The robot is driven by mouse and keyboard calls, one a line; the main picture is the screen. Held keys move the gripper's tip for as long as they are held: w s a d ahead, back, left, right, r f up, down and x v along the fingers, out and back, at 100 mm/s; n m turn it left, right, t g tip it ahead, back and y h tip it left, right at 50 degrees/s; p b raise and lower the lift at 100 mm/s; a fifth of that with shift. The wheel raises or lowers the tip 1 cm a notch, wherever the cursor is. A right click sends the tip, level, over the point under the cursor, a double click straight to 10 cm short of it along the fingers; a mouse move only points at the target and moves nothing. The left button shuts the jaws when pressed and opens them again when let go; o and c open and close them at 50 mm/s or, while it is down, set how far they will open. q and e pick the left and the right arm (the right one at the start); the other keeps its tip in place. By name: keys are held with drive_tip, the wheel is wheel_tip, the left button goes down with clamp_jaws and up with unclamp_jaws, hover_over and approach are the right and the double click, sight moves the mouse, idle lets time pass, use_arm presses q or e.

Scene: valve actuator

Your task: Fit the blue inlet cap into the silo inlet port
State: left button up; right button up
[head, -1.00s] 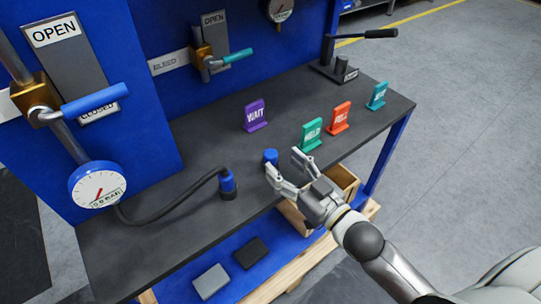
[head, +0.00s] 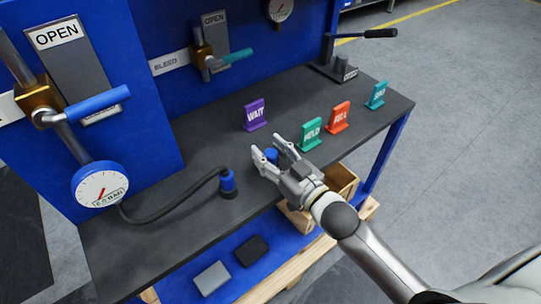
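The small blue cap (head: 271,155) stands on the dark bench top near its front edge. My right gripper (head: 267,146) reaches in from the lower right. Its two fingers are apart, one on each side of the cap. I cannot tell whether they touch it. The lower part of the cap is partly hidden by the gripper. I cannot make out the silo inlet port for certain. My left gripper is not in view.
A blue hose coupling (head: 228,183) with a black hose stands left of the cap. Purple (head: 255,116), green (head: 311,134), orange (head: 338,117) and teal (head: 376,95) signs stand behind and right. A wooden crate (head: 342,181) sits below the bench edge.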

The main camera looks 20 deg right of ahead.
drive_tip(key=c, duration=0.7)
drive_tip(key=shift+r, duration=0.2)
